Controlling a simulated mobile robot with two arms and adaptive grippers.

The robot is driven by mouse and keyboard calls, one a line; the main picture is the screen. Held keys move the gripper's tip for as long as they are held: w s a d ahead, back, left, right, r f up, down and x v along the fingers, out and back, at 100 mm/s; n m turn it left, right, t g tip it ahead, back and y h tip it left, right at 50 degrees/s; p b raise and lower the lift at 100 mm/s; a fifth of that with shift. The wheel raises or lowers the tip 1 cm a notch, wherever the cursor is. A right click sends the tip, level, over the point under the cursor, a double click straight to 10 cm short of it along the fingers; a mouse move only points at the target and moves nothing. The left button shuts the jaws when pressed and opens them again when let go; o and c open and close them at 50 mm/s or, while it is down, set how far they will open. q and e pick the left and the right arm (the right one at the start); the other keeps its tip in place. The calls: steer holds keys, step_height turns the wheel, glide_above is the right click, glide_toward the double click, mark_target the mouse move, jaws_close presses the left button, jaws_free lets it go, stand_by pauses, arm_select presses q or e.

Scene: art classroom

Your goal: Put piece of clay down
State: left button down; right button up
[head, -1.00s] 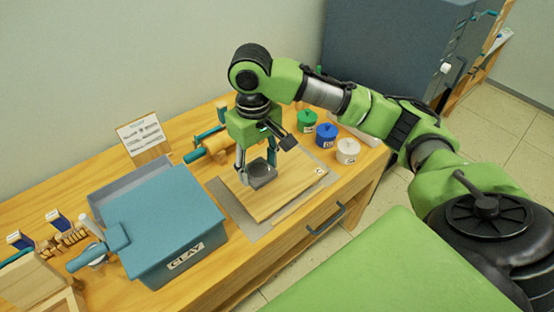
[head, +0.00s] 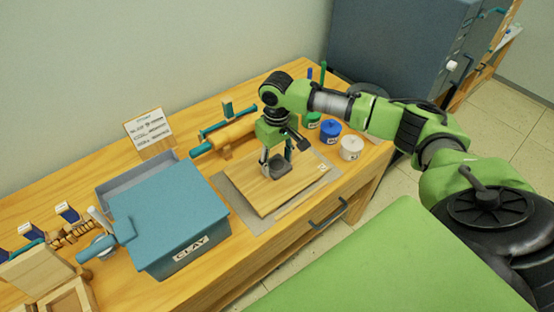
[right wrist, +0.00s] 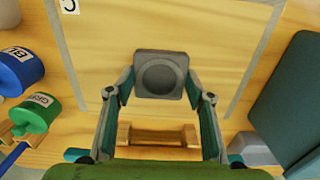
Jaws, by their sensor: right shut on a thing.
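The piece of clay (head: 280,172) is a small grey block; in the right wrist view the clay (right wrist: 159,75) shows a round hollow in its face. My right gripper (head: 277,168) points down and is shut on it, with a finger at each side (right wrist: 159,84). The clay is over the wooden board (head: 258,197), which lies on a grey mat (head: 246,219). I cannot tell whether the clay touches the board. My left gripper is not in view.
A blue clay box (head: 165,212) stands left of the board. A wooden rolling pin (head: 232,135) lies behind it. Green, blue (head: 330,131) and white (head: 351,148) lidded pots stand to the right. The front part of the board is clear.

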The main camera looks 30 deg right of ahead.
mark_target(277, 165)
steer(key=o, duration=1.2)
steer(key=shift+f, duration=0.1)
step_height(277, 165, up, 12)
steer(key=shift+r+b, duration=0.2)
steer(key=shift+b, duration=0.5)
